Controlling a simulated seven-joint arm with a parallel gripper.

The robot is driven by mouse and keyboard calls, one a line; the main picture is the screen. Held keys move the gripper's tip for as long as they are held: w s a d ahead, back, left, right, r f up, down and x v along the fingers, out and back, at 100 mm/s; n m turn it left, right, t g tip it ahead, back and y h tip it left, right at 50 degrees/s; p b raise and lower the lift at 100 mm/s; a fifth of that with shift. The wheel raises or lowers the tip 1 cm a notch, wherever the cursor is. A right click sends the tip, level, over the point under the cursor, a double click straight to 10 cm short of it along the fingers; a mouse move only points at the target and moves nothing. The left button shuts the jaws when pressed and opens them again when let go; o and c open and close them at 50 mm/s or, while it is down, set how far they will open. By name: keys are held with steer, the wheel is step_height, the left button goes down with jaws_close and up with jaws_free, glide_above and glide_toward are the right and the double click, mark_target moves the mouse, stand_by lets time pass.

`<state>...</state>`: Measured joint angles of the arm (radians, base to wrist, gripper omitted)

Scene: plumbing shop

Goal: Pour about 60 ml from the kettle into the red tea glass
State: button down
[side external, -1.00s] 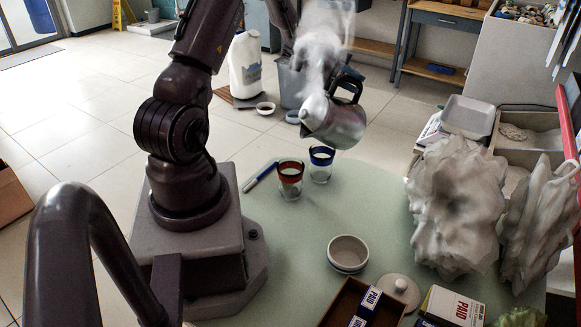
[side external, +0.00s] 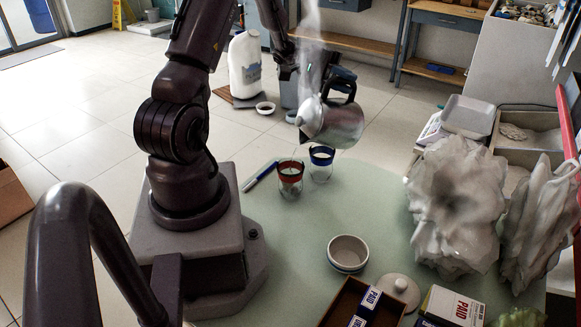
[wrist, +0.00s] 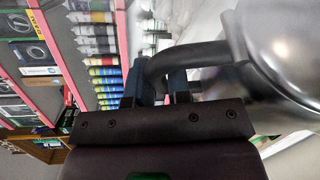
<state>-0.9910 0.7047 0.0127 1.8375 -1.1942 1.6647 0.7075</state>
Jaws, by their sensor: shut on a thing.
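The silver kettle (side external: 336,122) hangs in the air above the far part of the green table, its spout toward the left. It is tilted, with the spout side above the glasses. My gripper (wrist: 160,82) is shut on the kettle's black handle; the kettle body (wrist: 285,50) fills the right of the wrist view. The red tea glass (side external: 290,178), clear with a red band, stands upright on the table, below and left of the spout. The blue-banded glass (side external: 321,163) stands just right of it. No liquid stream is visible, and I cannot tell the level in the glass.
A blue pen (side external: 260,177) lies left of the glasses. A white bowl (side external: 348,253), a lid (side external: 398,290) and a dark wooden box (side external: 345,300) are at the front. Crumpled pale lumps (side external: 455,205) crowd the right side. The middle of the table is clear.

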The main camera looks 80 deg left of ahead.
steer(key=shift+s+d+m+t, duration=0.25)
steer(key=shift+s+m, duration=0.25)
steer(key=shift+s, duration=0.35)
stand_by(1.8)
steer(key=w+n, duration=0.1)
steer(key=w, duration=0.1)
steer(key=w+a+n+g, duration=0.1)
steer(key=w, duration=0.1)
steer(key=shift+w+a+f+n, duration=0.1)
steer(key=shift+w+f+n, duration=0.05)
steer(key=shift+n, duration=0.25)
steer(key=shift+w+a+f+n+g+y, duration=0.15)
steer(key=shift+w+f+n+g, duration=0.05)
steer(key=shift+w+n+g, duration=0.25)
steer(key=shift+w+a+f+n+g+y, duration=0.2)
steer(key=shift+w+n+g, duration=0.1)
steer(key=shift+n, duration=0.15)
